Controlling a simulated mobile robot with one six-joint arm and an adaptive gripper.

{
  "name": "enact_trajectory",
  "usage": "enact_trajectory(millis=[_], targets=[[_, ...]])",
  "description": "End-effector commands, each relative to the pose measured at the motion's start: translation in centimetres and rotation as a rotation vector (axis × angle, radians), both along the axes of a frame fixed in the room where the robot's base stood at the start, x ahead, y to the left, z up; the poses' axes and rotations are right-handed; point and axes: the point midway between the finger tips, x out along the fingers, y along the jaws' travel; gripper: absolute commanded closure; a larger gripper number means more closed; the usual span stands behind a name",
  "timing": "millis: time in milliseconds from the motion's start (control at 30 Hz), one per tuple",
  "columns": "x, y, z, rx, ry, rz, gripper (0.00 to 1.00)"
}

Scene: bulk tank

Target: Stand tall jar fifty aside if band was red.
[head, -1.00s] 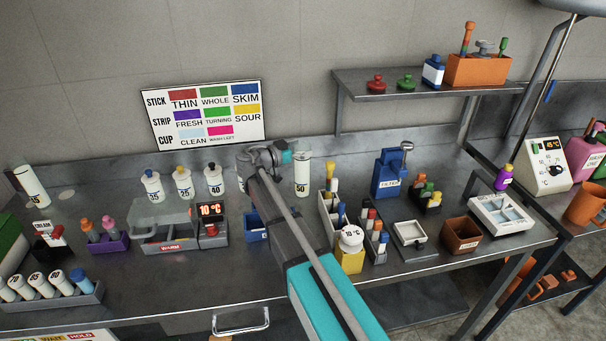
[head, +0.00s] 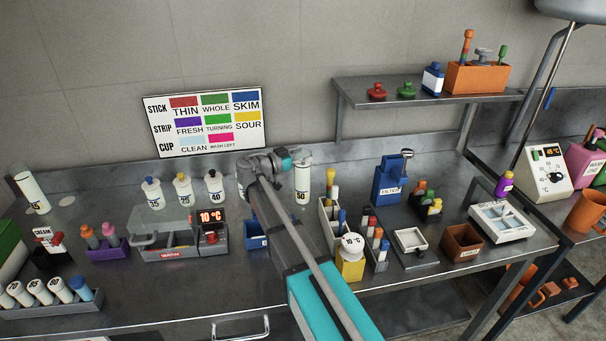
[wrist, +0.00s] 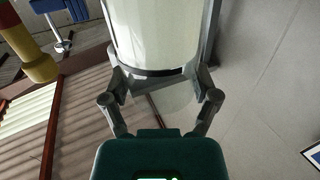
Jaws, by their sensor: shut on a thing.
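The tall white jar marked 50 (head: 302,184) stands upright at the back of the steel bench, right of the wall chart. My gripper (head: 302,158) reaches it from the left, near its top, and is shut on it. In the wrist view, the pale jar (wrist: 155,35) fills the space between the two fingers (wrist: 158,85). A dark ring runs around the jar close to the fingers. I see no red band on the parts of the jar that show.
The wall chart (head: 205,122) lists stick, strip and cup colours. Small jars 35, 25 and 40 (head: 214,190) stand left of my gripper. A rack of sticks (head: 328,228) and a yellow 10 °C jar (head: 350,264) stand in front, right of it. Bare bench lies at front left (head: 150,292).

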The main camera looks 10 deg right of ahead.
Motion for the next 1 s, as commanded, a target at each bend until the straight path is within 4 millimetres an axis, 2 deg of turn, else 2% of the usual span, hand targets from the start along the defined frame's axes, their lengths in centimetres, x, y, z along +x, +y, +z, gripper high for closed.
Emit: enact_trajectory(millis=[567, 1000], targets=[[0.0, -0.1, 0.4, -0.001, 0.0, -0.001, 0.83], [0.0, -0.1, 1.8, -0.001, 0.0, -0.002, 0.83]])
